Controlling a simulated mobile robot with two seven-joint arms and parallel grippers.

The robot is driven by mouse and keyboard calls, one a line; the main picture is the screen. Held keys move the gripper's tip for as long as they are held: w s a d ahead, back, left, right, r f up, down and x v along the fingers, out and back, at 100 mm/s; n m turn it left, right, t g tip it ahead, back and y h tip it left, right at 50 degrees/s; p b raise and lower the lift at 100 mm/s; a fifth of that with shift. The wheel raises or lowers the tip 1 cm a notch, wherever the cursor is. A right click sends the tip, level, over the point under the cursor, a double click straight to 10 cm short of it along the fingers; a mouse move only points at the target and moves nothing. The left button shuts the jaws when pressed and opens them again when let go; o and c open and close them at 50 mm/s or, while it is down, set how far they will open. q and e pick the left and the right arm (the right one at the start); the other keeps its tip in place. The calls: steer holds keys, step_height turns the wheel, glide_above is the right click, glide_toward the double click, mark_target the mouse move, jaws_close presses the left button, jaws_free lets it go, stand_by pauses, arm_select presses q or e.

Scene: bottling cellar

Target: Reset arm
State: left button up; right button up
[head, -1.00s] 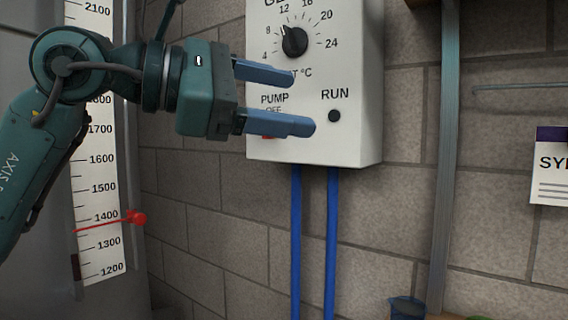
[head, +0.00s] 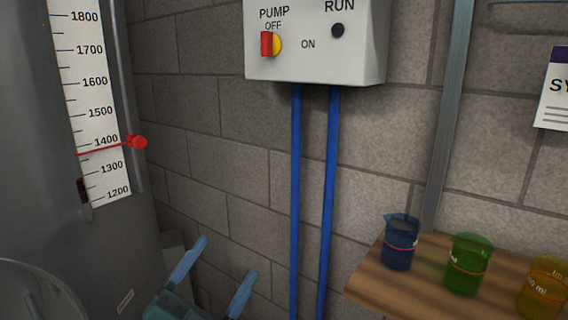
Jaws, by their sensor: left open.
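My left gripper (head: 215,277) is at the bottom of the head view, below the control box and left of the blue pipes. Its two blue fingers point up and are spread apart with nothing between them. Most of its arm is out of the picture. The control box (head: 352,62) on the wall shows a red and yellow pump switch (head: 268,44) with its red part at the OFF side, and a dark RUN lamp (head: 338,30). The upper part of the box is cut off. My right gripper is not in view.
A grey tank (head: 40,175) with a level scale (head: 93,95) and red marker (head: 136,142) stands at left. Two blue pipes (head: 296,190) run down the wall. A wooden shelf (head: 372,283) at right holds a blue beaker (head: 399,250), a green beaker (head: 467,272) and a yellow beaker (head: 543,290).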

arm_select(q)
steer(key=s+a+f+n+g+y+p, duration=0.2)
steer(key=s+f+n+g+y+p, duration=0.3)
steer(key=f+p, duration=0.3)
steer(key=s+a+f+n+g+y+p, duration=0.3)
steer(key=s+f+n+g+y+p, duration=0.1)
steer(key=s+f+n+p, duration=0.4)
step_height(320, 180, down, 2)
steer(key=shift+s+f+n+g+y, duration=0.15)
steer(key=shift+f+n+g+y, duration=0.15)
steer(key=shift+g+y, duration=0.1)
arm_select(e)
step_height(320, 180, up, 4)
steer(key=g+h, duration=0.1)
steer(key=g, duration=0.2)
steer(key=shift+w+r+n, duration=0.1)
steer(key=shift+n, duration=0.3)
arm_select(q)
steer(key=shift+f, duration=0.2)
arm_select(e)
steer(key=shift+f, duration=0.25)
